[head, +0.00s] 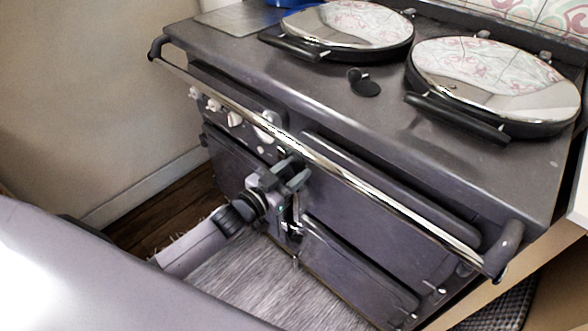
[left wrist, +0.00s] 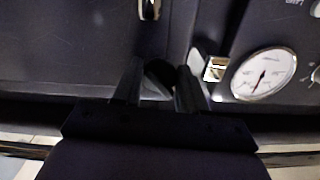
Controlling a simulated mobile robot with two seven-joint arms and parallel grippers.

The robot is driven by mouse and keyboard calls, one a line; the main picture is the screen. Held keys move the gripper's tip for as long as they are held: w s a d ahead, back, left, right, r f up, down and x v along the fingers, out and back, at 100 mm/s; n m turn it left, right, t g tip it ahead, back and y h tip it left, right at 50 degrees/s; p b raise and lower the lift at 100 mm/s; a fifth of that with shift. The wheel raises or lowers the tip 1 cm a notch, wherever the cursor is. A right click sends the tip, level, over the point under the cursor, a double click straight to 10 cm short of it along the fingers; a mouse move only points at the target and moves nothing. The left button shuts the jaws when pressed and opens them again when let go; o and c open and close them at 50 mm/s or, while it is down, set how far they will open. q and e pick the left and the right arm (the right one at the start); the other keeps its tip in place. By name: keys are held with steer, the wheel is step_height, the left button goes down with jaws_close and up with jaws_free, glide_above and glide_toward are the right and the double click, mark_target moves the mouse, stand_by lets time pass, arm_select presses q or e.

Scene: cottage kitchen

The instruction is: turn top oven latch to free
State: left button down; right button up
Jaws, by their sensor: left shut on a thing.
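The range cooker's front shows in the head view, with its oven doors below the chrome rail. My left gripper (head: 285,176) is at the front, just below the rail, near the inner edge of the upper right door (head: 370,235). In the left wrist view, my left gripper (left wrist: 160,78) has its fingers closed on a small dark rounded piece, the top oven latch (left wrist: 158,72). The fingers hide much of the latch, so its exact angle cannot be told. My right gripper is in neither view.
A chrome rail (head: 335,170) runs across the front, close above my gripper. Two round hotplate lids (head: 350,28) are on top. A dial (left wrist: 262,75) is right of the fingers in the left wrist view. A grey rug (head: 240,285) lies on the floor below.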

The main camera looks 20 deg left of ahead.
arm_select(q)
steer(key=m, duration=0.4)
steer(key=shift+r+m, duration=0.25)
steer(key=shift+m, duration=0.05)
steer(key=m, duration=0.3)
steer(key=shift+m, duration=0.9)
steer(key=c, duration=0.6)
jaws_free()
steer(key=shift+f, duration=0.1)
